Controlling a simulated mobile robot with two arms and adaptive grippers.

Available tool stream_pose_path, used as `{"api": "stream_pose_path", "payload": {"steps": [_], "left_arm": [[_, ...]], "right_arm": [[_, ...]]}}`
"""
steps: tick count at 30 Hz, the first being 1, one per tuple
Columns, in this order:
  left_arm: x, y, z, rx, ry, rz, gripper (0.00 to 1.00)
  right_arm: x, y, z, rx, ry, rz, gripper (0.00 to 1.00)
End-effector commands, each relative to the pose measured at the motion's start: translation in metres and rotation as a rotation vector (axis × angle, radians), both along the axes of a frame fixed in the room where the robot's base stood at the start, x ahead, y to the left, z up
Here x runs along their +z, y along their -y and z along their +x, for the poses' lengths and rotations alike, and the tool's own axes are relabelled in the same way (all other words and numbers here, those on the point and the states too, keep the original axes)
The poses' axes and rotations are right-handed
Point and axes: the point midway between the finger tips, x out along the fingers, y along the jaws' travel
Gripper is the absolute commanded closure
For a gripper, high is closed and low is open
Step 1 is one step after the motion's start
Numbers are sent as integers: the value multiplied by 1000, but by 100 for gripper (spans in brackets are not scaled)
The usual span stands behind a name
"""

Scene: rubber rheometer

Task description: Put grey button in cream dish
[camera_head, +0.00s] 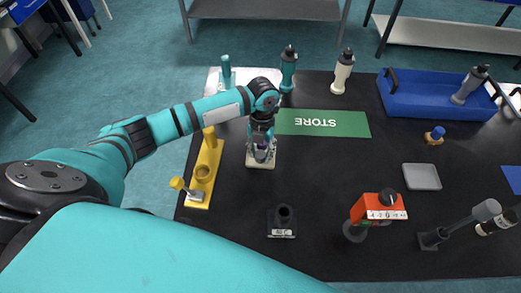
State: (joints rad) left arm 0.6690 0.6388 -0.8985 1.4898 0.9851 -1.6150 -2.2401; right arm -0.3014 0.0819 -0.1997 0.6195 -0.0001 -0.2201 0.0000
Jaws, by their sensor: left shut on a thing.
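My left gripper (262,153) points down over the cream dish (262,165), a small pale square piece on the black table. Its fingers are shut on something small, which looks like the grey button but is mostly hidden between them. A purple patch shows at the fingers. The gripper covers most of the dish, so I cannot tell whether the held thing touches it. My right gripper is not in view.
A yellow stand (204,173) is left of the dish, a black holder (283,222) in front. A green STORE mat (324,123) lies behind right. A red device (377,207), a grey pad (421,177) and a blue tray (425,104) are farther right. The table's middle is clear.

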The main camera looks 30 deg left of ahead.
Motion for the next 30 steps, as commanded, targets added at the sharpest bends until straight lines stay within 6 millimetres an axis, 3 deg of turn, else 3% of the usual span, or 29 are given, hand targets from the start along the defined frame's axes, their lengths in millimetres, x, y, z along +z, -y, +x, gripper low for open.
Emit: {"api": "stream_pose_path", "payload": {"steps": [11, 12, 17, 25, 30], "left_arm": [[-6, 0, 0, 1, 1, 0, 93], [-5, 0, 1, 1, 2, 1, 65], [-5, 0, 0, 1, 1, 0, 45], [-4, 0, 1, 1, 2, 1, 45], [12, -1, 3, 0, 5, -2, 45]], "right_arm": [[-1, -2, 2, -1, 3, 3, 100], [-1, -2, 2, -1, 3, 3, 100], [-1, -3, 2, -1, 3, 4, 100], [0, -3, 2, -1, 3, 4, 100], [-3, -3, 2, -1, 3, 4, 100]]}}
